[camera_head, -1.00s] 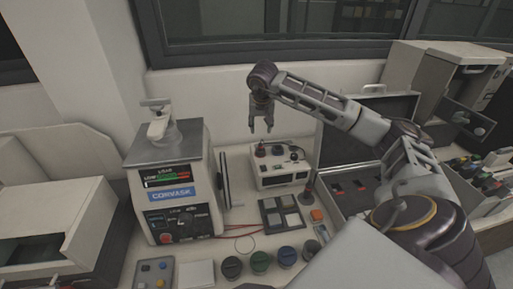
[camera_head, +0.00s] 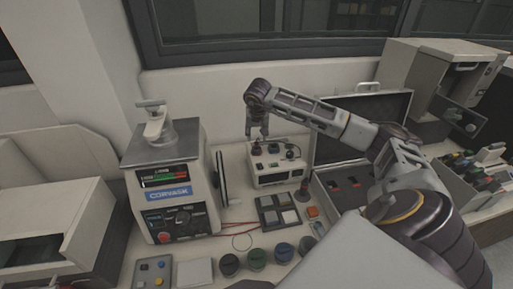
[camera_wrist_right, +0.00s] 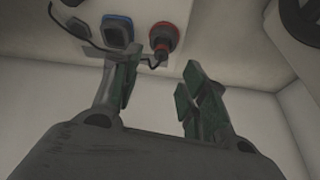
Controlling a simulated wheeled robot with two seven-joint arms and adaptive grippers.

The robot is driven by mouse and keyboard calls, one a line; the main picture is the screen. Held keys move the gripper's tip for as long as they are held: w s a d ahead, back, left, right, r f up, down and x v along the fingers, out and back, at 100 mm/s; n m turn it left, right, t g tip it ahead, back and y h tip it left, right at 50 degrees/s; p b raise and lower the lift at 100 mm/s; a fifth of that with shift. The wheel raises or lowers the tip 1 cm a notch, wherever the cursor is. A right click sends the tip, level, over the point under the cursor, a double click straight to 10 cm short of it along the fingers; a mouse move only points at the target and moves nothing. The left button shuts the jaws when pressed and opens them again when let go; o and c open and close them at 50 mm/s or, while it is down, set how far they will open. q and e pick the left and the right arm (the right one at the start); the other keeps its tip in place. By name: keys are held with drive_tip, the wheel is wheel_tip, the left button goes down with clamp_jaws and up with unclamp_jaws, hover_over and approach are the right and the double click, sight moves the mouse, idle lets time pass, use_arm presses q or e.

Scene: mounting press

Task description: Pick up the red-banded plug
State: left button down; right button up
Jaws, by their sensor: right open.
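The red-banded plug (camera_wrist_right: 163,40) shows in the right wrist view as a dark, round-topped piece with a red band, upright on a white box with a thin dark cable close by. In the head view a small dark plug (camera_head: 257,149) stands at the left of the white box's top (camera_head: 280,180), just under my right gripper; its band is too small to make out. My right gripper (camera_head: 257,133) is open and points down above the box. In the wrist view its fingers (camera_wrist_right: 158,88) are apart with nothing between them. My left gripper is not in view.
A blue-rimmed connector (camera_wrist_right: 117,30) sits beside the plug on the box. The Corvask press (camera_head: 165,190) stands to the left. The wall is close behind.

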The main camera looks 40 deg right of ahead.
sight(257, 143)
drive_tip(key=shift+x, duration=0.9)
drive_tip(key=shift+p+x, duration=0.5)
drive_tip(key=shift+x, duration=0.45)
drive_tip(key=shift+p+x, duration=0.4)
drive_tip(key=shift+x, duration=1.25)
drive_tip(key=shift+s+a, duration=0.1)
drive_tip(key=shift+a, duration=0.05)
drive_tip(key=c, duration=1)
